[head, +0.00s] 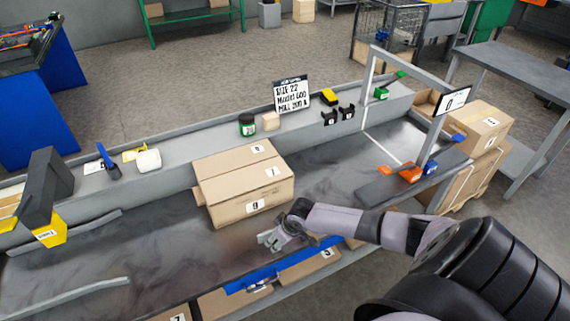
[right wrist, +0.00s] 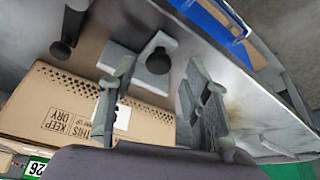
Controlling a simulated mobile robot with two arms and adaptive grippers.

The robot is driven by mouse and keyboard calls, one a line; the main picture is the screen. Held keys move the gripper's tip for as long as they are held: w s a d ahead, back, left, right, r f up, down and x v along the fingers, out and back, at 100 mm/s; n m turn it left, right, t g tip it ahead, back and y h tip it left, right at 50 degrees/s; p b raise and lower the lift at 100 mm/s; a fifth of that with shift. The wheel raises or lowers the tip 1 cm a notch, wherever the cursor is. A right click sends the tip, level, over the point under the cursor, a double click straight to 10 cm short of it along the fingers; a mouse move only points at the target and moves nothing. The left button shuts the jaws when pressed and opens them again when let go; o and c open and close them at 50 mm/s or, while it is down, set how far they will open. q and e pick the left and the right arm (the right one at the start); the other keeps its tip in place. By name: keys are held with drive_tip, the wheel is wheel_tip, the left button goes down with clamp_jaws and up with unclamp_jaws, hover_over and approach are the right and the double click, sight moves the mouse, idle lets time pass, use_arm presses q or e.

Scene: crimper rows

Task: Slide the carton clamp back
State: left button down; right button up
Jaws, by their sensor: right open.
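A brown cardboard carton (head: 245,183) sits on the dark bench top. In the right wrist view its side (right wrist: 50,108) shows printed "KEEP DRY" text. My right gripper (head: 270,238) is just in front of the carton's near side, low over the bench. Beyond the fingertips is a light grey block (right wrist: 128,63) with a dark round part, and a black knob (right wrist: 62,50) is by the carton. These may belong to the carton clamp; I cannot tell. My left gripper is not in view.
A blue strip (head: 255,274) runs along the bench's front edge, with cartons below. A grey frame with a "0" display (head: 451,101) stands to the right. A green jar (head: 247,125) and small items line the rear ledge. The bench left of the carton is mostly clear.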

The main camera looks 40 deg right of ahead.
drive_tip(key=v, duration=1)
